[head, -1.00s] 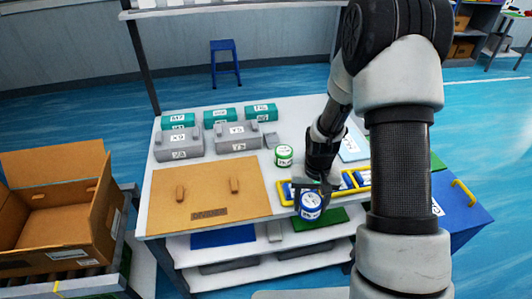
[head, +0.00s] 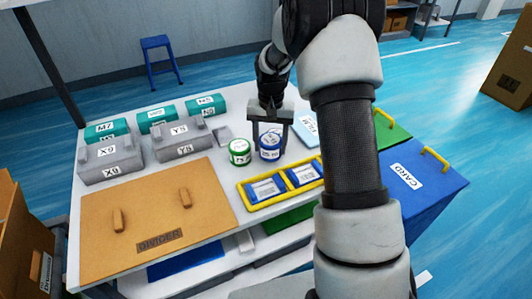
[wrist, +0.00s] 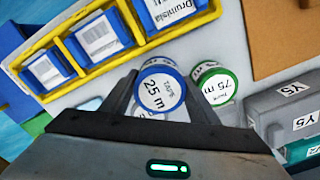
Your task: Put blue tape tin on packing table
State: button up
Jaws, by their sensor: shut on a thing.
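The blue tape tin (head: 270,146) is between the fingers of my gripper (head: 270,128), which is shut on it. It is upright, at or just above the white packing table (head: 212,150); I cannot tell whether it touches. In the wrist view the blue tin (wrist: 161,91), marked "25 m", sits between the two fingertips (wrist: 160,98). A green tape tin (head: 240,152) stands close on its left in the head view. The green tin also shows in the wrist view (wrist: 217,85), marked "75 m".
A yellow tray (head: 247,198) with blue boxes lies in front of the tins. Grey boxes (head: 108,163) and teal boxes (head: 157,120) stand at the back left. A cardboard divider (head: 150,225) covers the front left. A blue card bin (head: 415,185) stands at right.

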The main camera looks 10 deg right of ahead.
aim_at(270, 152)
jog(key=shift+f, duration=1.8)
jog(key=shift+f+b, duration=0.15)
jog(key=shift+b, duration=0.15)
jog(key=o, duration=0.8)
jog(key=shift+o, duration=0.9)
